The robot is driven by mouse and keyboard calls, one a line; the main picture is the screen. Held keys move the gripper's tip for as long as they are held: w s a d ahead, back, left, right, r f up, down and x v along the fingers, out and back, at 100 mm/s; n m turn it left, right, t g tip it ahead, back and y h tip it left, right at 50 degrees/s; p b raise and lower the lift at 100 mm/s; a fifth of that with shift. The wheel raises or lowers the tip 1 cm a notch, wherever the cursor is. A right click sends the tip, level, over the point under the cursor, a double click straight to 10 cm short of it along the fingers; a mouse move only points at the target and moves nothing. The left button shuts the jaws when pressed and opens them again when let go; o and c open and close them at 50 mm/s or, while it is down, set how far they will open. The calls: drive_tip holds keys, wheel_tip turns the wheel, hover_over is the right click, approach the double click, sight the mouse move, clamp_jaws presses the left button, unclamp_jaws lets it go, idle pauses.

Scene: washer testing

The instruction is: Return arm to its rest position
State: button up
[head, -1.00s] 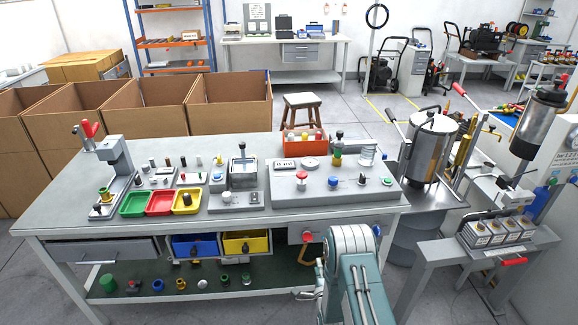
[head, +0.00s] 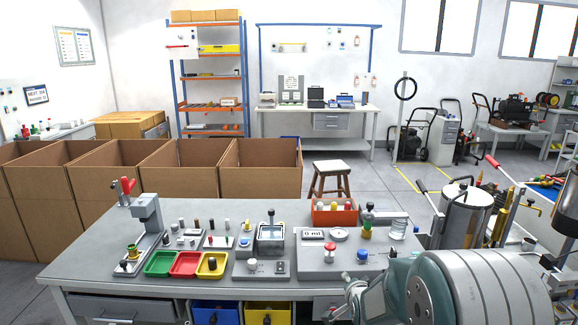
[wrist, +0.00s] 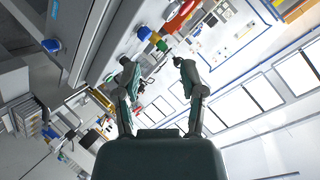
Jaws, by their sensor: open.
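My arm stands in the lower right of the head view, its large rounded joint close to the camera. My gripper (wrist: 152,68) shows in the wrist view with its two dark fingers apart and nothing between them. The wrist view is steeply tilted, with the bench on the left and the windows on the right. In the head view the fingertips cannot be made out; dark gripper parts show beside the arm at the bench's front edge.
The grey workbench (head: 210,212) holds green, red and yellow trays, a control panel (head: 312,262) and an orange bin (head: 334,216). Cardboard boxes (head: 180,178) and a stool (head: 330,182) stand behind it. A metal tank (head: 466,212) is at the right, close behind my arm.

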drive_tip(key=s+r+n+g, duration=0.45)
drive_tip(key=s+r, duration=0.75)
drive_tip(key=s, duration=0.4)
drive_tip(key=s+r+n+g, duration=0.1)
drive_tip(key=s+n, duration=0.1)
drive_tip(key=s, duration=0.8)
drive_tip(key=s+a+r+n+g, duration=0.1)
drive_tip(key=s+n, duration=0.2)
drive_tip(key=s, duration=0.7)
